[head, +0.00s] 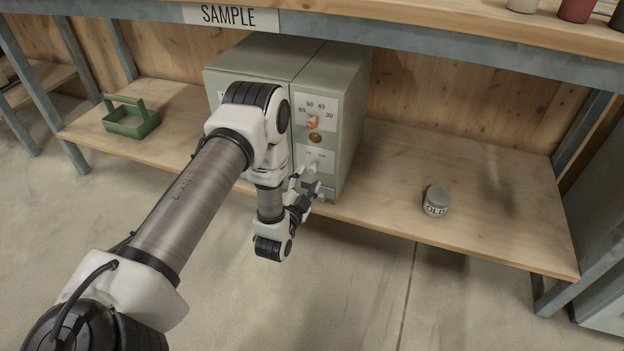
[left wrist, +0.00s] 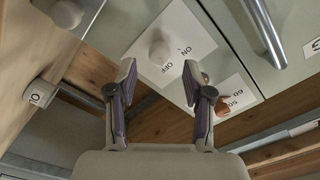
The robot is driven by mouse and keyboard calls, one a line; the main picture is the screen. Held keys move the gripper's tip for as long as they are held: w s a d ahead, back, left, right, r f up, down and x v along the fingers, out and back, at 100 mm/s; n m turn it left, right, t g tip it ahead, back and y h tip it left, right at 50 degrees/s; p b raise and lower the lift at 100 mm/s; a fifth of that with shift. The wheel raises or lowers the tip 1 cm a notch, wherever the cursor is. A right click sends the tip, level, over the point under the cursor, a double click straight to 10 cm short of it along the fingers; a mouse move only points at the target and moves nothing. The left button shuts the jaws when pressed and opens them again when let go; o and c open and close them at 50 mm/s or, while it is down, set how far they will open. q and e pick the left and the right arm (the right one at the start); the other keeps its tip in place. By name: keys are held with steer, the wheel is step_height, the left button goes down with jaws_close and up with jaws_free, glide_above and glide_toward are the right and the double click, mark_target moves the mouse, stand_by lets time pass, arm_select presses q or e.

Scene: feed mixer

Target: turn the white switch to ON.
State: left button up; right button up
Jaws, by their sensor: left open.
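The white switch (left wrist: 160,48) is a small rounded knob on a white plate (left wrist: 185,22) marked ON and OFF, on the front of a green mixer cabinet (head: 343,115). In the left wrist view it stands just beyond the gap between my fingertips; no contact shows. Which mark the switch points to is not clear. In the head view it is small and partly covered by my gripper. My left gripper (head: 306,186) is open and empty, close in front of the cabinet's lower front; it also shows in the left wrist view (left wrist: 159,72). My right gripper is out of view.
An orange dial knob (head: 313,122) and a round amber part (head: 315,138) sit above the switch plate. A jar marked OLD (head: 436,201) stands on the shelf (head: 490,190) at right. A green caddy (head: 130,118) is at left. The shelf between cabinet and jar is clear.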

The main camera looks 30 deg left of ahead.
mark_target(312, 172)
arm_select(q)
steer(key=b+x, duration=0.1)
steer(key=x, duration=0.2)
steer(key=shift+w+f, duration=0.1)
steer(key=shift+f, duration=0.05)
steer(key=shift+w+a, duration=0.15)
steer(key=shift+w, duration=0.35)
jaws_close()
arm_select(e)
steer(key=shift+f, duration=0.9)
